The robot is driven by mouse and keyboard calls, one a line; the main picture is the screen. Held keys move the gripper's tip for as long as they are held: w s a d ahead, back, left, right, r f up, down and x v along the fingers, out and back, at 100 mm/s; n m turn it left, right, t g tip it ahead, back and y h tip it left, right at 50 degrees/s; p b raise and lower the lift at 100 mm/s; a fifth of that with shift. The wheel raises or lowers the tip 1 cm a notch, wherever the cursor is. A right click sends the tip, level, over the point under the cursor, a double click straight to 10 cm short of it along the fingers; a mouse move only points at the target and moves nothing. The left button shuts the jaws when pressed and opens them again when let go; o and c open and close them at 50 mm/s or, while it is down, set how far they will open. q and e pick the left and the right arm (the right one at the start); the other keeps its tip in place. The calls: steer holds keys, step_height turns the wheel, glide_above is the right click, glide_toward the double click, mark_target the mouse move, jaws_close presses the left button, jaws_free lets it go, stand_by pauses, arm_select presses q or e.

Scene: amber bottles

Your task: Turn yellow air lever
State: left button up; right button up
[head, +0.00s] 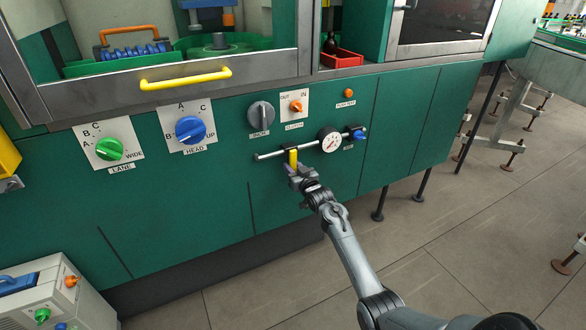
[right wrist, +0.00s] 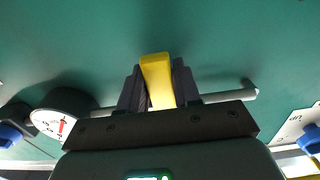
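The yellow air lever (head: 293,157) sits on a thin horizontal pipe (head: 268,156) on the green machine front and points down from it. My right gripper (head: 294,172) is at the lever's lower end. In the right wrist view the yellow lever (right wrist: 157,80) stands between the two dark fingers of my right gripper (right wrist: 158,88), which lie close on both sides of it. The fingers look shut on it, though a thin dark gap shows at the lower left. The lever's lower end is partly hidden. My left gripper is not in view.
A round pressure gauge (head: 330,140) and a blue knob (head: 358,134) are right of the lever on the same pipe. Above are a grey knob (head: 261,115) and an orange switch (head: 296,106). Blue (head: 190,130) and green (head: 109,149) dials are left. The panel below is clear.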

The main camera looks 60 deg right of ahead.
jaws_close()
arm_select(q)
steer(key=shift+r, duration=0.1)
